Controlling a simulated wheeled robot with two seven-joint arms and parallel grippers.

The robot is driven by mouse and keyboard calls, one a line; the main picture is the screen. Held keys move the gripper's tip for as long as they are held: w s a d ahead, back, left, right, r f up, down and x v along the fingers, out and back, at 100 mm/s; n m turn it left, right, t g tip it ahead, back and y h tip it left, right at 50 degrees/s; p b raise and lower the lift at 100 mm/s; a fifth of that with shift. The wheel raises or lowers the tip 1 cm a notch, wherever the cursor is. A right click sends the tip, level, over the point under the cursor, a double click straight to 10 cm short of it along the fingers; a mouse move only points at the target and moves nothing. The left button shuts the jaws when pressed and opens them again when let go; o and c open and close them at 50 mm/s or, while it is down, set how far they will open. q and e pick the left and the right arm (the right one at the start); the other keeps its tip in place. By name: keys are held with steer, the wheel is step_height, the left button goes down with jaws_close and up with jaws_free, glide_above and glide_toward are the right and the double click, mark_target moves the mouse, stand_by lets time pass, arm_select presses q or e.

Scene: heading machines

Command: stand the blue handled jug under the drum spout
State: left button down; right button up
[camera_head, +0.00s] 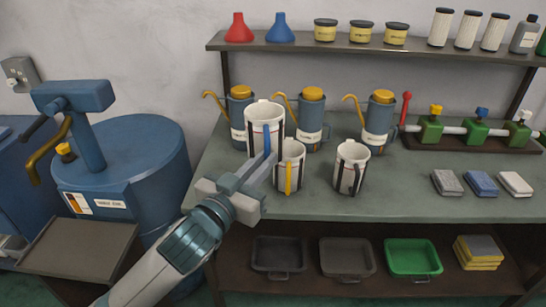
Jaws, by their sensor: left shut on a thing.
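The blue handled jug (263,116) is white with a blue handle and dark side stripes. My left gripper (262,168) is shut on its handle and holds it upright, above the bench or at its surface; I cannot tell which. The jug partly hides an oil can behind it. The blue drum (150,165) stands at the left with a blue pump head on top. Its brass-coloured spout (45,150) curves down at the drum's left front. A dark flat tray (80,248) sits below the spout. My right gripper is not in view.
A yellow-handled jug (290,166) is close right of the held jug, and a black-handled jug (351,168) stands farther right. Several spouted oil cans (312,120) line the bench (405,195) behind. A valve manifold (470,132) is at the right. A shelf (300,43) hangs above.

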arm_select(q)
steer(key=s+a+f+n+t+y, duration=0.1)
steer(key=s+a+f+n+y, duration=0.1)
steer(key=a+f+y, duration=0.2)
steer(key=s+a+f+n+y, duration=0.3)
steer(key=a+f, duration=0.3)
steer(key=a, duration=0.5)
steer(key=shift+a+t+y, duration=0.15)
steer(key=shift+t+y, duration=0.25)
steer(key=shift+f, duration=0.1)
